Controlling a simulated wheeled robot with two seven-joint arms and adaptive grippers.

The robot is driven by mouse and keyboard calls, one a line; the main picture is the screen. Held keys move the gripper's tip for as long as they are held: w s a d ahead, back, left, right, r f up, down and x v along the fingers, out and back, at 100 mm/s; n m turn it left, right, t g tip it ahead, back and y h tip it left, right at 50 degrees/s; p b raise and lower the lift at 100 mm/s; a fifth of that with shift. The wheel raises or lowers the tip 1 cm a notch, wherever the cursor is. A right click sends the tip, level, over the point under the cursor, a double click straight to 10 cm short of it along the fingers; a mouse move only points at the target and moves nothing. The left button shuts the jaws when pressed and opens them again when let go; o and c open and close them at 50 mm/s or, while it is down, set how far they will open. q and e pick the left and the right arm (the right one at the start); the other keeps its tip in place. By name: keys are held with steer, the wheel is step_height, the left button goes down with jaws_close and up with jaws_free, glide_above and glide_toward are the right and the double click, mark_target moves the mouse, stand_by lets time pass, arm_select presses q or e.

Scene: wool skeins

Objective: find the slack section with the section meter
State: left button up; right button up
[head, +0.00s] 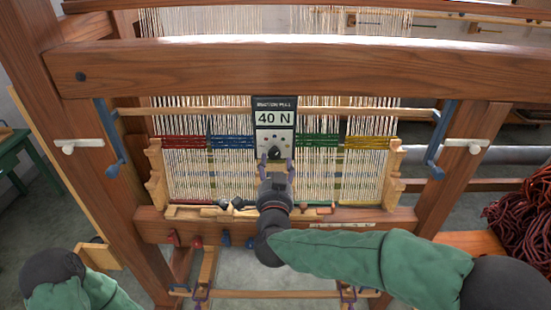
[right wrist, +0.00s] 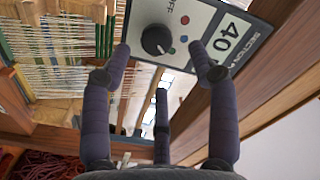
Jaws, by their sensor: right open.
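The section meter (head: 274,110) is a dark panel with a white face reading "40 N", in front of the warp at the loom's middle. Its round black knob (right wrist: 156,39) and small coloured dots show in the right wrist view. My right gripper (head: 276,170) is open just below the meter's face; its fingertips also show in the wrist view (right wrist: 160,55), spread to either side of the knob, contact unclear. The warp has red (head: 182,142), blue (head: 231,142), green (head: 317,140) and yellow (head: 369,142) bands. The meter hides the warp between blue and green. My left gripper is out of view.
The loom's thick wooden beam (head: 180,68) crosses above the meter, with posts on both sides. Blue levers (head: 440,140) hang by the posts. Dark red wool (head: 522,215) lies at the right. Small pieces lie along the lower beam (head: 155,222).

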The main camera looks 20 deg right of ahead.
steer(key=v, duration=0.6)
steer(key=shift+s, duration=0.35)
step_height(320, 180, down, 30)
steer(key=w+a+n+g+y, duration=0.1)
steer(key=a+n+g+y, duration=0.2)
steer(key=n+g+y, duration=0.35)
steer(key=s+a+f+n+g+y, duration=0.1)
steer(key=s+f+g, duration=0.9)
steer(key=s+f, duration=1)
steer(key=shift+s+a+f+n+y, duration=0.3)
steer(key=shift+f+n+y, duration=0.35)
steer(key=shift+f+y, duration=0.15)
